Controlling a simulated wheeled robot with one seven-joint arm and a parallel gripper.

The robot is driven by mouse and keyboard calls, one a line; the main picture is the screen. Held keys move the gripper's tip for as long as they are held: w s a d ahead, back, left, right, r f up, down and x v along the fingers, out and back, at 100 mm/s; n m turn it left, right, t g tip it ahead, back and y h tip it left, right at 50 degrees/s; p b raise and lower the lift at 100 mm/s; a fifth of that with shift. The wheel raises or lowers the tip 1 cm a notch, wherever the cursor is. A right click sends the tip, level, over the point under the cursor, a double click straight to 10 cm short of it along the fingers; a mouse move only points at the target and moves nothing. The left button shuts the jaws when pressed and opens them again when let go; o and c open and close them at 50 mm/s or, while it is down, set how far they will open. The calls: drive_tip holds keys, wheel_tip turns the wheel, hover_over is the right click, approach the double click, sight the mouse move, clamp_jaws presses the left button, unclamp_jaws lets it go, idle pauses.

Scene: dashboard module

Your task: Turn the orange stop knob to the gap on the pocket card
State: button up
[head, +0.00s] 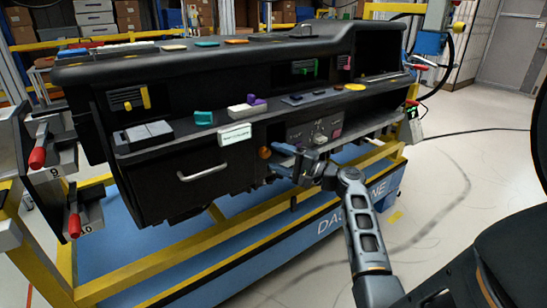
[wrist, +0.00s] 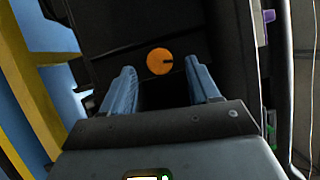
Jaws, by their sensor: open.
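The orange stop knob (head: 264,152) sits on the dark front of the dashboard module, right of the drawer handle. In the wrist view the round knob (wrist: 159,61) shows face-on, with a dark mark at its right edge. My gripper (head: 275,160) is open close to the knob. In the wrist view its two blue fingers (wrist: 163,72) stand apart, one to each side below the knob, with nothing between them. A white card (head: 235,134) with small green print stands on the shelf edge above left of the knob; its print is too small to read, and no gap can be made out.
A silver drawer handle (head: 203,172) sticks out left of the knob. A grey control panel (head: 320,130) lies behind my gripper. Red-handled clamps (head: 38,158) stand at the far left. A yellow frame rail (head: 130,278) runs below the module.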

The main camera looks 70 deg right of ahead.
drive_tip(key=s, duration=0.5)
drive_tip(key=shift+s+a+f, duration=0.25)
drive_tip(key=shift+s+a, duration=0.05)
drive_tip(key=shift+a, duration=0.05)
drive_tip(key=w+a+f+n+g, duration=0.1)
drive_tip(key=w+a+f+g, duration=0.15)
drive_tip(key=a+f, duration=0.8)
drive_tip(key=s+a+f+n+g+p, duration=0.1)
drive_tip(key=s+a+f+n+g, duration=0.15)
drive_tip(key=a, duration=0.55)
drive_tip(key=s+a+f+n+g, duration=0.1)
drive_tip(key=s+a+f+n, duration=0.15)
drive_tip(key=a, duration=0.45)
drive_tip(key=s+a+r+n+h, duration=0.1)
drive_tip(key=s+a+r+n, duration=0.4)
drive_tip(key=s+a, duration=0.45)
drive_tip(key=s+a+r+n+t+y, duration=0.1)
drive_tip(key=s+a+r+n, duration=0.2)
drive_tip(key=r, duration=0.3)
drive_tip(key=s+a+r+n+t+y+p, duration=0.1)
drive_tip(key=s+a+r+n+y, duration=0.1)
drive_tip(key=s+a+r+n, duration=0.2)
wheel_tip(320, 180, up, 4)
drive_tip(key=shift+s+a+f+n+p, duration=0.25)
drive_tip(key=shift+a+n, duration=0.2)
drive_tip(key=shift+n, duration=0.75)
